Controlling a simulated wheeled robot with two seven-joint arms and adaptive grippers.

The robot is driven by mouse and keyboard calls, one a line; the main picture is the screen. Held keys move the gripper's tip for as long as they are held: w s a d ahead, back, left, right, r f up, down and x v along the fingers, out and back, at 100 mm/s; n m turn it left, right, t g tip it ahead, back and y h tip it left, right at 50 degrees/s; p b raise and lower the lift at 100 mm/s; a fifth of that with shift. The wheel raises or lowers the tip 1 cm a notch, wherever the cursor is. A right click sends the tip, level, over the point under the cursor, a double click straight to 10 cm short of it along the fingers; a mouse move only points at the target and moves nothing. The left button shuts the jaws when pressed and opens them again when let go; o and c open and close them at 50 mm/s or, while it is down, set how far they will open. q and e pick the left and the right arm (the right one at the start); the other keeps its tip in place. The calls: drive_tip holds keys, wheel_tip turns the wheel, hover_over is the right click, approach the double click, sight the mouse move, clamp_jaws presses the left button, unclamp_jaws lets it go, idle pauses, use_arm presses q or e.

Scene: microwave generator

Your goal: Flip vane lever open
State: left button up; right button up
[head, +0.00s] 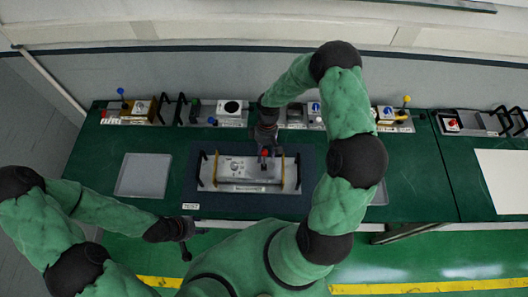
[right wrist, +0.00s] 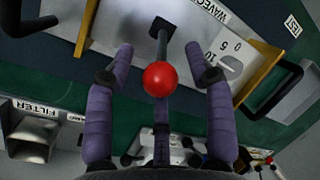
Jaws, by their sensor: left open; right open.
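The lever with a red ball knob (head: 265,153) stands on the silver module (head: 238,170) at the middle of the green bench. In the right wrist view the red knob (right wrist: 160,78) and its dark stem are close up. My right gripper (head: 265,140) is over the knob; in its wrist view the purple fingers (right wrist: 160,60) are open, one on each side of the knob, with gaps showing. Lettering reading "WAVEG…" and a 0-5-10 scale (right wrist: 229,56) show beside the stem. My left gripper (head: 186,240) is low at the bench's front edge, away from the module.
The module lies on a dark mat with upright handles at both ends. Several other modules line the back of the bench, some with blue (head: 121,91) or yellow (head: 406,99) knobs. A grey tray (head: 143,175) lies left of the mat. Bare green bench surrounds these.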

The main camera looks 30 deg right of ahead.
drive_tip(key=v, duration=1.2)
drive_tip(key=shift+a+f, duration=0.1)
drive_tip(key=shift+f, duration=0.1)
